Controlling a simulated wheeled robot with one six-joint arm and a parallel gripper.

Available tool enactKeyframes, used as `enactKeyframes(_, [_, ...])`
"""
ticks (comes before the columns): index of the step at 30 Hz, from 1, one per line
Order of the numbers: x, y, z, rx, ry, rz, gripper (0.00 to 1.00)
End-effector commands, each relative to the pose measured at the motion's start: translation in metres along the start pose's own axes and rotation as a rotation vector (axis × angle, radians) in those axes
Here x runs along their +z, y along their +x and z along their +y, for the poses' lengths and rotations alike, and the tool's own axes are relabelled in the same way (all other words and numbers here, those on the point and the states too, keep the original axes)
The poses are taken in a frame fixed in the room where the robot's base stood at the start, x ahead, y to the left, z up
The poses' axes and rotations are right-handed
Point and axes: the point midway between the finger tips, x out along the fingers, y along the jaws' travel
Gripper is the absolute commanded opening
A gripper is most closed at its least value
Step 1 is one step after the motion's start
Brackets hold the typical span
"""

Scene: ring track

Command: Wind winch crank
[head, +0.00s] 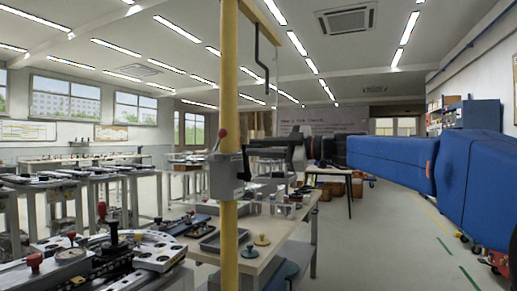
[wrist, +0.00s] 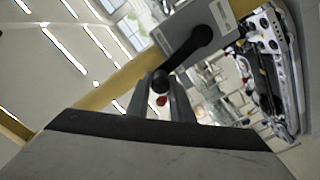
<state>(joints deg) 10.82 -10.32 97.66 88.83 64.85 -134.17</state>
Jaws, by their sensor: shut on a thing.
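The grey winch box (head: 226,176) is fixed to a yellow post (head: 229,75). A red-knobbed lever (head: 222,133) stands up from it. In the wrist view the winch box (wrist: 196,28) shows at the top, with a black crank arm (wrist: 185,56) running from its hub down to the left. My gripper (head: 250,150) reaches in from the right at the winch's right side. Its two fingers are shut on the crank handle (wrist: 160,80) at the arm's end. The grip hides part of the handle. A red knob (wrist: 161,100) shows between the fingers.
A dark hooked rod (head: 257,50) hangs from the yellow overhead beam, above my gripper. A workbench (head: 240,268) with trays and small parts stands below and behind the post. Dark fixtures (head: 110,250) fill the lower left. Open floor (head: 400,240) lies to the right.

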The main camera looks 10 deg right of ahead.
Motion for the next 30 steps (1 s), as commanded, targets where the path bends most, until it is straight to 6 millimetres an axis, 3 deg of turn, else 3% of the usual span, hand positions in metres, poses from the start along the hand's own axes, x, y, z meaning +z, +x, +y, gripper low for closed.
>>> enactKeyframes(1, [0.003,0.000,-0.002,-0.004,0.004,-0.003,0.00])
enactKeyframes(2, [0.003,0.000,-0.002,-0.004,0.004,-0.003,0.25])
enactKeyframes(4, [0.003,0.000,-0.002,-0.004,0.004,-0.003,0.38])
enactKeyframes(17, [0.002,-0.006,0.000,-0.001,0.002,-0.002,0.38])
enactKeyframes(30, [0.002,-0.065,0.000,0.001,0.002,-0.004,0.38])
